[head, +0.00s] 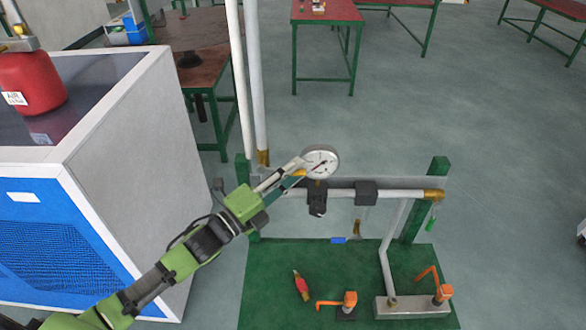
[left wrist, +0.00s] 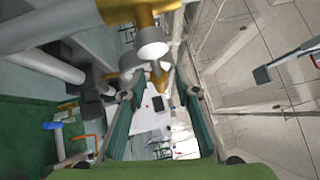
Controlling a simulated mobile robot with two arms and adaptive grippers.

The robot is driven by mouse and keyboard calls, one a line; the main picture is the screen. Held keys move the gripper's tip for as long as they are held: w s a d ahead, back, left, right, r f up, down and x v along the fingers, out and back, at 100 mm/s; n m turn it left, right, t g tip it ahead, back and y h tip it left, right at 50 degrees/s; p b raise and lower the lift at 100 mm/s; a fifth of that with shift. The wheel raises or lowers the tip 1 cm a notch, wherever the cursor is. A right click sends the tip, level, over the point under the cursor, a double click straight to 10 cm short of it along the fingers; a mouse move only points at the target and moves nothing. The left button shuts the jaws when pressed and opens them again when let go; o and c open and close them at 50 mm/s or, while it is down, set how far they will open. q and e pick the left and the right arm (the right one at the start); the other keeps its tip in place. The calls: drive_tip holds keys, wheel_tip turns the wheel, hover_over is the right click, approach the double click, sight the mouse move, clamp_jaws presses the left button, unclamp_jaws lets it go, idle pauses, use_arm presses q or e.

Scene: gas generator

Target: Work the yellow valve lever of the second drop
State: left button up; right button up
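My left gripper (head: 296,171) reaches in from the left to the horizontal pipe, just left of the round pressure gauge (head: 321,162). In the left wrist view its two fingers (left wrist: 156,96) stand wide apart, with no object clearly held between them. A small yellow piece (head: 298,173) shows at the fingertips; I cannot tell whether it is a valve lever or whether the gripper touches it. A brass fitting with a white end (left wrist: 152,42) lies just beyond the fingers. Another yellowish piece (head: 357,226) hangs below the pipe's dark block (head: 366,192). My right gripper is out of view.
The white pipe (head: 402,195) runs between green posts (head: 438,172) above a green base (head: 285,265). A large blue-and-grey machine (head: 130,150) stands left. Two vertical pipes (head: 256,80) rise behind.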

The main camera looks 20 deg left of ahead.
use_arm(q)
drive_tip(key=shift+w, duration=0.1)
clamp_jaws()
